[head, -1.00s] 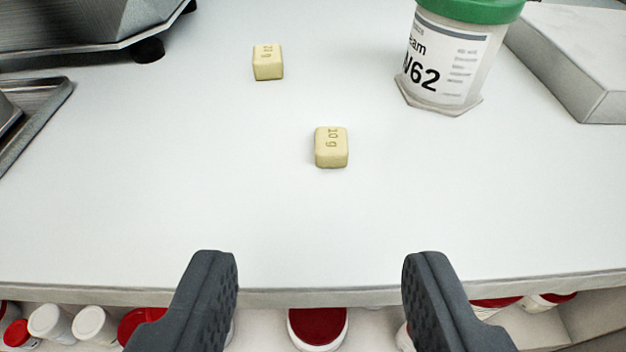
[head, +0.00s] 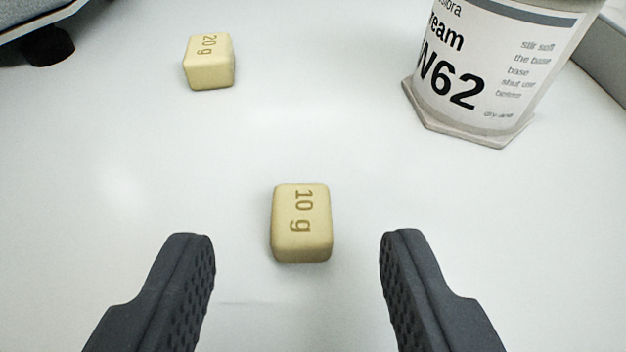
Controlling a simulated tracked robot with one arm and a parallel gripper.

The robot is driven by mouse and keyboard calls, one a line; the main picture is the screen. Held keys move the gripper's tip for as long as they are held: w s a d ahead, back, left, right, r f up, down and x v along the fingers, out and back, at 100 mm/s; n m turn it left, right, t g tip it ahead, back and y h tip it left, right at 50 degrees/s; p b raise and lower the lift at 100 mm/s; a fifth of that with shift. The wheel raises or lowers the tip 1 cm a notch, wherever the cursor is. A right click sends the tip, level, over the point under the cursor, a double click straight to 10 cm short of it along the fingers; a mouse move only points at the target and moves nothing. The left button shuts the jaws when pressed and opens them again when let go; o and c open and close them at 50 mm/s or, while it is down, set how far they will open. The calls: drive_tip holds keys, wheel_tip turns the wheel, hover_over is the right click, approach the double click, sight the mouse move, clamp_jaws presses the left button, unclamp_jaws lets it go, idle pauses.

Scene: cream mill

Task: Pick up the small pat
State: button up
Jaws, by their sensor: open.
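The small pat (head: 301,224) is a pale yellow block marked "10 g", lying on the white worktop. A second yellow pat (head: 209,62), marked "20 g", lies farther back and to the left. My gripper (head: 297,245) is open and empty. Its two dark fingers stand to the left and right of the 10 g pat, with clear gaps on both sides and no contact seen. The finger height above the worktop is hard to tell.
A white tub (head: 490,65) labelled "W62" stands on a flat base at the back right. A grey box edge (head: 590,50) shows behind it at the right. A dark foot of a metal appliance (head: 45,47) is at the far left. The worktop around the 10 g pat is clear.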

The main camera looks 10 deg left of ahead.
sight(301, 230)
drive_tip(key=shift+b+x, duration=0.3)
drive_tip(key=shift+x, duration=1.25)
drive_tip(key=shift+d, duration=0.1)
drive_tip(key=shift+c, duration=0.3)
clamp_jaws()
